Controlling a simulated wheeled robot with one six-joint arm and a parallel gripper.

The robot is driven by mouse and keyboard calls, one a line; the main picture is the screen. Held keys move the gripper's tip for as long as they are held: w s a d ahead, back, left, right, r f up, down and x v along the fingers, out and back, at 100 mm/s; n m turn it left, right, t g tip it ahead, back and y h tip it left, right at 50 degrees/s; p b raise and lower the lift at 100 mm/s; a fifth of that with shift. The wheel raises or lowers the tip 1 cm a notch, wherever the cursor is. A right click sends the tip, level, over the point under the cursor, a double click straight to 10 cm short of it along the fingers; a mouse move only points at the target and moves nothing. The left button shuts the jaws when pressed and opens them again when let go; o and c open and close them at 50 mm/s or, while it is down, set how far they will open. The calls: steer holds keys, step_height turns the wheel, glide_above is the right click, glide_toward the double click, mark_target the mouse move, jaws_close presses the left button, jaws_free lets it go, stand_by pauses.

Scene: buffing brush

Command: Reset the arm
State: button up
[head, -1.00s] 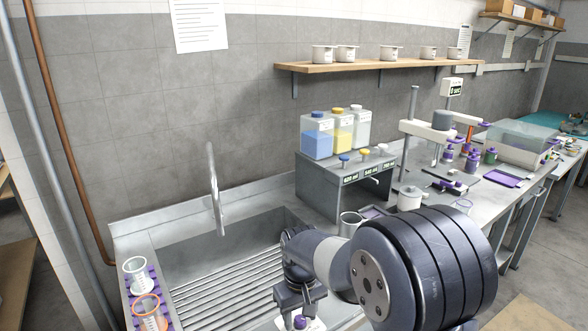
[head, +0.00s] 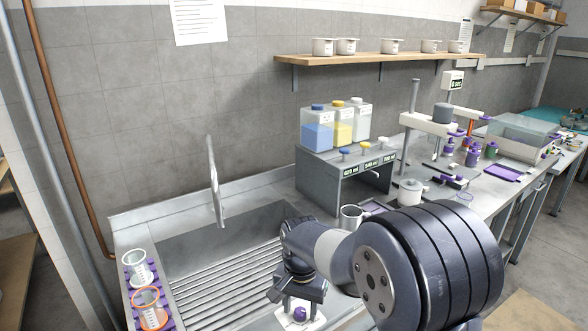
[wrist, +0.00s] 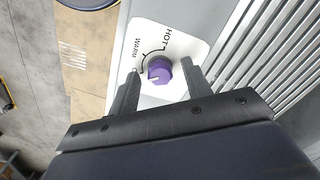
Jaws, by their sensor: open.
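My gripper (wrist: 158,88) is open in the wrist view, with one finger on each side of a purple knob (wrist: 160,70). The knob sits on a white plate (wrist: 180,35) marked WARM and HOT at the sink's front edge. No contact between fingers and knob can be made out. In the head view my arm reaches in from the lower right, and the gripper (head: 297,293) hangs low at the sink front, just above the purple knob (head: 300,314). The fingertips are small and partly hidden there.
The ribbed sink (head: 215,290) with a curved tap (head: 215,185) lies left of my arm. Beakers in a purple rack (head: 163,320) stand at its left. A dispenser with bottles (head: 335,170) stands behind. A metal cup (head: 350,217) is close to my arm.

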steer(key=shift+m, duration=0.4)
step_height(320, 180, up, 11)
steer(key=shift+f+b, duration=0.2)
steer(key=shift+b, duration=0.2)
